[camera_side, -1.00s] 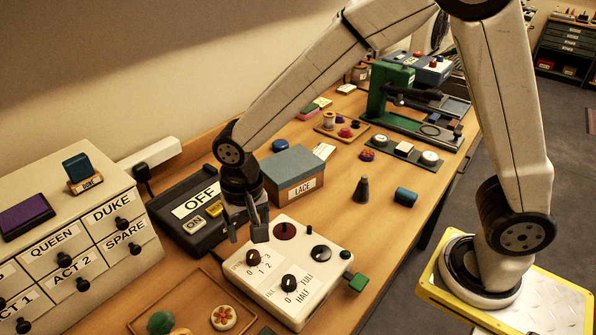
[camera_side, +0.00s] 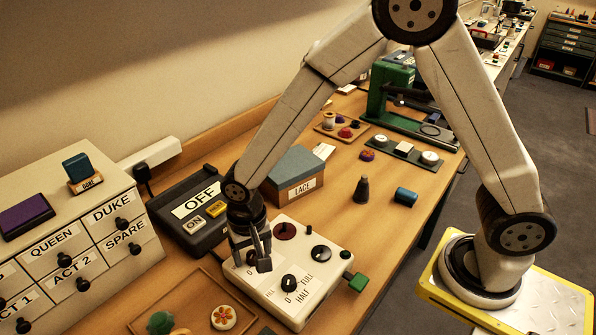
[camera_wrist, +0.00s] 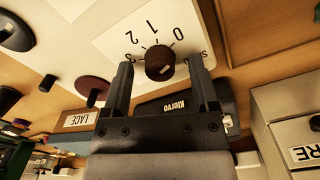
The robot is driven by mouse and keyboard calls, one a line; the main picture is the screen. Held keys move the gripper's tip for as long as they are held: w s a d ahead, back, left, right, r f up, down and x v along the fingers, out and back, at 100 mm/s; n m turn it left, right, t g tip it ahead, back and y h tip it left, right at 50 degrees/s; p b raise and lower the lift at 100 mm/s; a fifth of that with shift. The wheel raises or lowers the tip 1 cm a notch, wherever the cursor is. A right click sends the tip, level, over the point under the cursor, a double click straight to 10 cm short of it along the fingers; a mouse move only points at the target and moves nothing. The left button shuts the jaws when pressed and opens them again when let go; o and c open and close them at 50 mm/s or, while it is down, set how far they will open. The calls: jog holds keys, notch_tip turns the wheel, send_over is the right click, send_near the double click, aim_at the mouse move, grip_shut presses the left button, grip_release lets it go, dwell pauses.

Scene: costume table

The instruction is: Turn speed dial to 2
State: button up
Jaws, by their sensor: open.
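The white control box (camera_side: 318,262) lies on the table in the side view. Its speed dial (camera_wrist: 160,65) is a dark brown round knob with a pale mark on top, ringed by 0, 1, 2 and 3 in the wrist view. I cannot tell surely which number the mark meets. My gripper (camera_wrist: 160,75) is open, with one finger on each side of the dial and a gap to each. In the side view my gripper (camera_side: 252,262) points down over the speed dial's corner and mostly hides it.
A second dial (camera_side: 289,282) marked HALF and FULL, a black knob (camera_side: 321,253) and a dark red disc (camera_side: 285,231) sit on the same box. A green-ended lever (camera_side: 358,281) sticks out at its right. The OFF unit (camera_side: 197,203) and LACE box (camera_side: 297,176) stand close behind.

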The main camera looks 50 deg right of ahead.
grip_shut()
jog(key=shift+n, duration=0.5)
jog(key=n, duration=0.7)
jog(key=shift+n, duration=0.4)
jog(key=n, duration=0.4)
jog(key=shift+n, duration=0.3)
jog(key=n, duration=0.4)
jog(key=shift+n, duration=0.4)
